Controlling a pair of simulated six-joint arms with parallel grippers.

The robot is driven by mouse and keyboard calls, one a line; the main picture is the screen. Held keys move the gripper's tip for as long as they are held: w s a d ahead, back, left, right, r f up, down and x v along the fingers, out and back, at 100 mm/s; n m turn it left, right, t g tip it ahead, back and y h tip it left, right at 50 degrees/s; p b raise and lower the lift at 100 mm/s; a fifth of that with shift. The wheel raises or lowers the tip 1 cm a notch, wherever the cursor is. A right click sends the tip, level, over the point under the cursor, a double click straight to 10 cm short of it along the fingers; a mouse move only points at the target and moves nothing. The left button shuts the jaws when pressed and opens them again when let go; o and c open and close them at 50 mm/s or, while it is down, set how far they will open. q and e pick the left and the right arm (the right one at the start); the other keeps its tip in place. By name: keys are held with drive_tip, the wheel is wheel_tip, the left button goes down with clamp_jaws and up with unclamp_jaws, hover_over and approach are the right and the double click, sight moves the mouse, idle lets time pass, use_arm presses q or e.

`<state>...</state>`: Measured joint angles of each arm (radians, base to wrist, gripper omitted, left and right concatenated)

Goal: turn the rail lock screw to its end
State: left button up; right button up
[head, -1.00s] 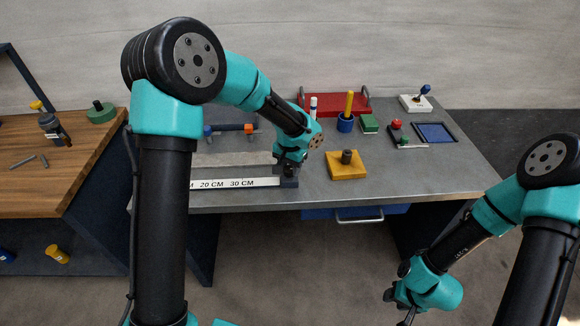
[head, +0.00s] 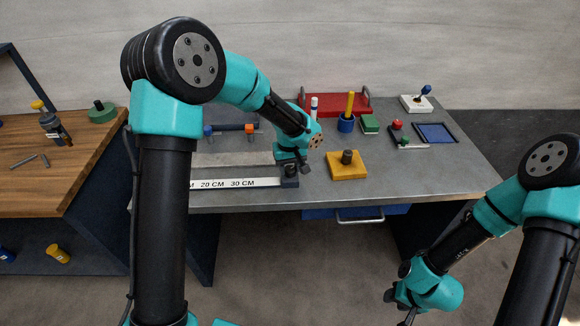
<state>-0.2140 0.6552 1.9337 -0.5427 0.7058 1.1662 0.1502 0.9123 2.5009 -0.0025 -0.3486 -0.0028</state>
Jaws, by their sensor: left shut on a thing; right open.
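The rail with white centimetre marks (head: 235,183) lies along the front of the grey bench. A dark block (head: 290,183) sits at its right end, with the dark rail lock screw (head: 291,170) on top. My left gripper (head: 293,166) comes down over the screw from above and is shut on it. The wrist and fingers partly hide the screw, so its turn angle cannot be read. My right gripper (head: 399,305) is open and empty, low in front of the bench and away from the rail; its fingertips are hard to make out.
A yellow block with a dark knob (head: 347,172) stands right of the rail end. Behind are a blue cup (head: 346,124), a green block (head: 369,124), a red tray (head: 336,101) and a blue-framed pad (head: 436,133). The bench's front right is clear.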

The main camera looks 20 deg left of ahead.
sight(289, 169)
use_arm(q)
drive_tip(key=n, duration=0.5)
drive_tip(key=shift+a+n, duration=0.1)
drive_tip(key=shift+n, duration=0.2)
drive_tip(key=n, duration=0.5)
drive_tip(key=shift+s, duration=0.1)
drive_tip(key=o, duration=0.9)
drive_tip(key=shift+r, duration=0.15)
wheel_tip(289, 169, up, 17)
drive_tip(key=shift+r, duration=0.1)
idle(0.3)
